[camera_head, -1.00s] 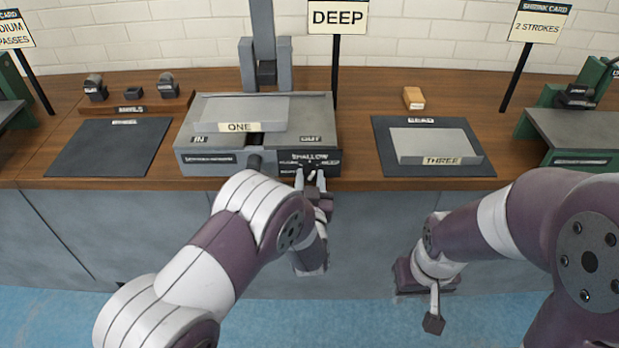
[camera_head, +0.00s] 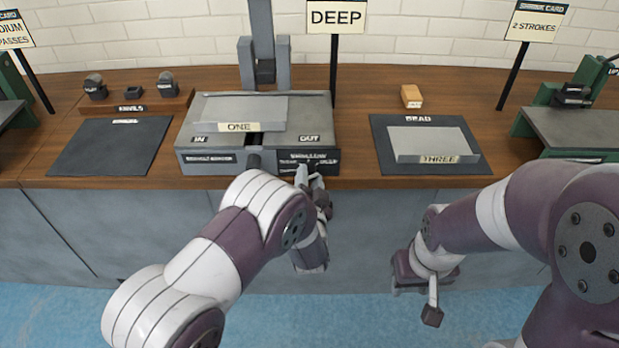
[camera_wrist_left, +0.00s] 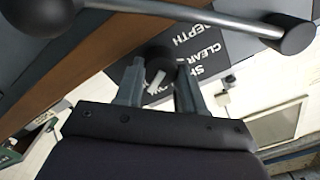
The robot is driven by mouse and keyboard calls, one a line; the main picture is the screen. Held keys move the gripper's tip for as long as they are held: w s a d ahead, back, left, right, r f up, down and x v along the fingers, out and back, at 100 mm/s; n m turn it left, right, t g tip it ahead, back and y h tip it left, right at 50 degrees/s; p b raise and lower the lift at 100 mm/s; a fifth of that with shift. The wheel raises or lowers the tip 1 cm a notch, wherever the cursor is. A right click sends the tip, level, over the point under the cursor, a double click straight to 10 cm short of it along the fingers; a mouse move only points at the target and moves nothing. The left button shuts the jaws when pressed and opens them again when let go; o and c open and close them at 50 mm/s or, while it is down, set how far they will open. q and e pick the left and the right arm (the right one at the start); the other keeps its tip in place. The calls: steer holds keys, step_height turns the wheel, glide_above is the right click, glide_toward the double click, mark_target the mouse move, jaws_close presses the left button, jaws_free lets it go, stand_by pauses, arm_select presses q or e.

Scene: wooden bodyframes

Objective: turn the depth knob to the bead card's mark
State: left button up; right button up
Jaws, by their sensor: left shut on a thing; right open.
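The depth knob (camera_wrist_left: 158,62) is dark and round with a white pointer (camera_wrist_left: 155,82), on the black depth panel (camera_head: 309,160) at the machine's front right. My left gripper (camera_head: 309,178) is shut on the knob; it also shows in the left wrist view (camera_wrist_left: 158,78), tilted against the panel's lettering. The fingers and arm hide the knob in the head view, and the exact mark under the pointer cannot be read. The card on the post above the machine (camera_head: 336,17) reads DEEP. My right gripper (camera_head: 412,284) hangs low in front of the bench, empty.
Plate ONE (camera_head: 240,110) lies on the machine's top. Plate THREE (camera_head: 435,143) lies on the dark BEAD mat (camera_head: 393,130) to the right. A lever with a round dark end (camera_wrist_left: 285,33) passes close above the left fingers in the wrist view. A wooden block (camera_head: 411,96) stands behind the mat.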

stand_by(0.4)
arm_select(q)
steer(key=o, duration=1)
steer(key=shift+o, duration=0.2)
steer(key=s, duration=1.2)
steer(key=shift+s, duration=0.4)
